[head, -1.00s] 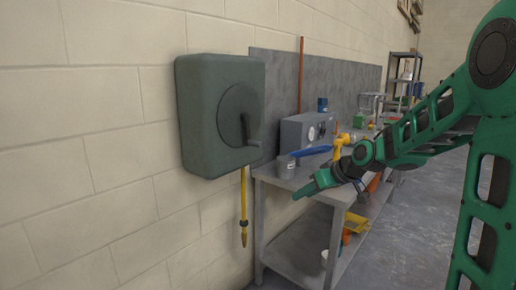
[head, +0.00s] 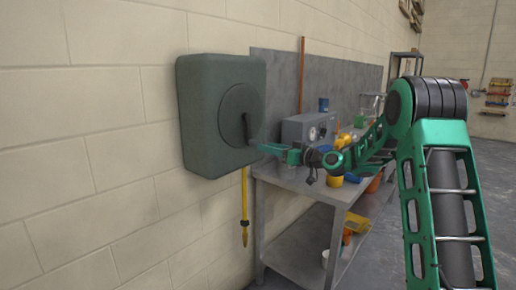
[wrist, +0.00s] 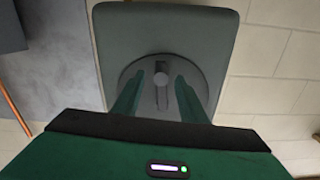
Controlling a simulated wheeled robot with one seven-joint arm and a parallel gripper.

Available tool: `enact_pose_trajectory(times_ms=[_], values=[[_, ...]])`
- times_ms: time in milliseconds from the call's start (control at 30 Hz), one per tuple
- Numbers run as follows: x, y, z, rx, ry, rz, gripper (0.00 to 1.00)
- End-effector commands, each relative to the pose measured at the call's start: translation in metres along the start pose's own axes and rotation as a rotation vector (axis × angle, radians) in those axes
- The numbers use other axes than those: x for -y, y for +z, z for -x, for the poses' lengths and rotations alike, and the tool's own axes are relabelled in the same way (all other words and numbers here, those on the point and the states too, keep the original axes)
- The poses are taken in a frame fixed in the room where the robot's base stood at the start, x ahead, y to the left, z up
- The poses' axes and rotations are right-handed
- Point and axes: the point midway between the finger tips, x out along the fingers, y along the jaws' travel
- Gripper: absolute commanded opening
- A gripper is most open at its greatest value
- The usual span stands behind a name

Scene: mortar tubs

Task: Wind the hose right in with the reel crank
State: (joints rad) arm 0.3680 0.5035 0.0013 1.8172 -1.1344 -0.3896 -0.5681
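The dark green hose reel housing (head: 205,115) is fixed to the block wall in the head view. Its round disc carries the dark crank (head: 246,127), whose knob end is low and to the right. The yellow hose (head: 244,200) hangs from under the housing, its end well above the floor. My gripper (head: 266,149) is at the crank's knob, just in front of the housing. In the wrist view my gripper (wrist: 160,78) is open, with one finger on each side of the crank knob (wrist: 161,79). A gap shows between the knob and each finger.
A grey workbench (head: 300,188) stands right of the reel, close under my arm. On it are a grey box with dials (head: 306,129) and several small items. A yellow tray (head: 355,223) is on the lower shelf. Open floor lies to the right.

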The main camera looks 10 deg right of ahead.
Motion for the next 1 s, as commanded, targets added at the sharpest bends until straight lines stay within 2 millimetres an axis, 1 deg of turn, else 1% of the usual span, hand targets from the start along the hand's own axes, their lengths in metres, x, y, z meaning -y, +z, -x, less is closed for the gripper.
enact_pose_trajectory(times_ms=[33,100,300,500,767,800,867,900,933,967,1000], values=[[0.002,0.000,-0.011,0.000,-0.004,0.000,0.39],[0.002,0.000,-0.022,0.000,-0.003,0.001,0.39],[0.001,0.000,-0.049,0.000,-0.002,0.000,0.39],[0.000,0.000,-0.060,0.000,0.001,-0.001,0.39],[0.000,0.000,-0.061,0.001,0.001,-0.001,0.39],[0.000,0.000,-0.061,0.001,0.001,-0.001,0.34],[0.000,0.000,-0.061,0.001,0.001,-0.001,0.20],[0.000,0.000,-0.061,0.001,0.001,-0.001,0.10],[0.000,0.000,-0.061,0.001,0.001,-0.001,0.03],[0.000,0.000,-0.061,0.001,0.001,-0.001,0.00],[0.000,0.000,-0.061,0.001,0.001,-0.001,0.00]])
